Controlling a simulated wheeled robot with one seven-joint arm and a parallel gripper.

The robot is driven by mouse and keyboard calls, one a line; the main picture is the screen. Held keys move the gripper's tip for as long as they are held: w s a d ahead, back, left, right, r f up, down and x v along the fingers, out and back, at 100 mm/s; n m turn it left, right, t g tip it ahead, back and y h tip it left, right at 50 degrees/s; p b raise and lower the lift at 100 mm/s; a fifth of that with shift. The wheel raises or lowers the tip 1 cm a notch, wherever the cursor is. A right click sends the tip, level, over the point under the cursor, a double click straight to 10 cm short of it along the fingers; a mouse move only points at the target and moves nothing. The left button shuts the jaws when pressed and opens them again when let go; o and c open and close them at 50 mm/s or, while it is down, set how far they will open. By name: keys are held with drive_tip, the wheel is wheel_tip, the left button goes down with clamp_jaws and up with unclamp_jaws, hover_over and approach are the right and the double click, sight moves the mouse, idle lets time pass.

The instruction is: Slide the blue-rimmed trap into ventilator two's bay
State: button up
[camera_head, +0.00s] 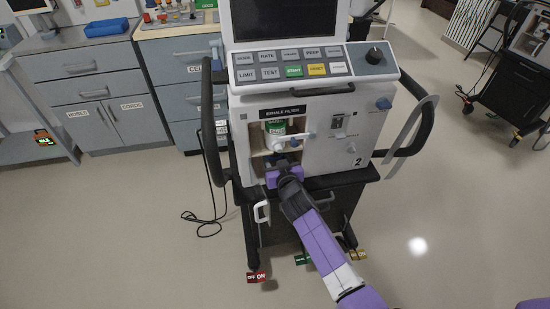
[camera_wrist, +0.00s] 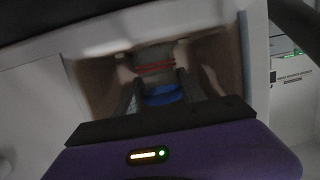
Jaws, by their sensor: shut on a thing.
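Ventilator two (camera_head: 340,108), marked "2", stands in the middle of the head view. Its open bay (camera_head: 255,135) is under the "EXHALE FILTER" label. My gripper (camera_wrist: 157,85) is shut on the blue-rimmed trap (camera_wrist: 163,96), whose blue part shows between the fingers at the bay's mouth. A pale piece with red lines (camera_wrist: 153,66) is just beyond; I cannot tell whether it belongs to the trap. In the head view my gripper (camera_head: 284,164) hides the trap's lower part.
A white canister with a green label (camera_head: 276,127) sits in the bay's upper part. A pale lever with a blue-grey end (camera_head: 308,135) is at the bay's right. Black handles (camera_head: 212,130) flank the ventilator. Grey cabinets (camera_head: 95,90) stand behind at left; the floor around is mostly clear.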

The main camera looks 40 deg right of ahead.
drive_tip(key=shift+f, duration=0.2)
drive_tip(key=o, duration=1.6)
drive_tip(key=shift+b+v, duration=0.6)
drive_tip(key=shift+v, duration=3.4)
